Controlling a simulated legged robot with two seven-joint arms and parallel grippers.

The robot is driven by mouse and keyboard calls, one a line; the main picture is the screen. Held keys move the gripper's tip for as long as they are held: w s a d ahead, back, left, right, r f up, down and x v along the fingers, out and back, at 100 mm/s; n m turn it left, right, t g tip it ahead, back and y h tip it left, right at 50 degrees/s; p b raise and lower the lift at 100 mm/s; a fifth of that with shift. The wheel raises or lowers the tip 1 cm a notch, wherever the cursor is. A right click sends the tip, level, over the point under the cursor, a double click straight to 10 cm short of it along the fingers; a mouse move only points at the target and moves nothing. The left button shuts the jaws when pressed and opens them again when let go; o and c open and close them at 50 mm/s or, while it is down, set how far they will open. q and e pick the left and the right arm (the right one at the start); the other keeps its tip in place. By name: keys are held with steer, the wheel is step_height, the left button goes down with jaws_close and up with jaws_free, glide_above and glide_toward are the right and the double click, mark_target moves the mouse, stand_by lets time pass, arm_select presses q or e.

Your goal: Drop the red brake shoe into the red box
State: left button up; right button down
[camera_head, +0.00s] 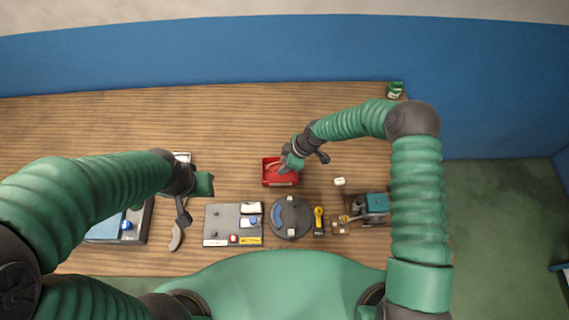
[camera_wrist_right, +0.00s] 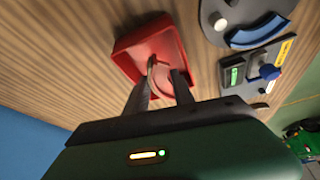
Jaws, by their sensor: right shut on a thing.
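The red box (camera_head: 281,184) stands on the wooden table near the middle of the head view; its red walls also show in the right wrist view (camera_wrist_right: 122,55). My right gripper (camera_head: 285,168) is at the box, with its fingers pointing down over the opening. It is shut on the red brake shoe (camera_wrist_right: 153,74), a thin curved piece between the fingertips in the wrist view. The shoe is over or inside the box; I cannot tell whether it touches the floor. My left gripper (camera_head: 196,198) is above the table at left, its jaw opening unclear.
A grey disc (camera_head: 291,231) with a blue curved shoe (camera_head: 277,215) lies in front of the box.

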steer(key=shift+d+f, duration=0.1)
steer(key=shift+f, duration=0.1)
stand_by(0.6)
steer(key=c, duration=1)
jaws_free()
steer(key=o, duration=0.4)
steer(key=shift+r+p, duration=1.9)
steer(key=shift+r, duration=1.7)
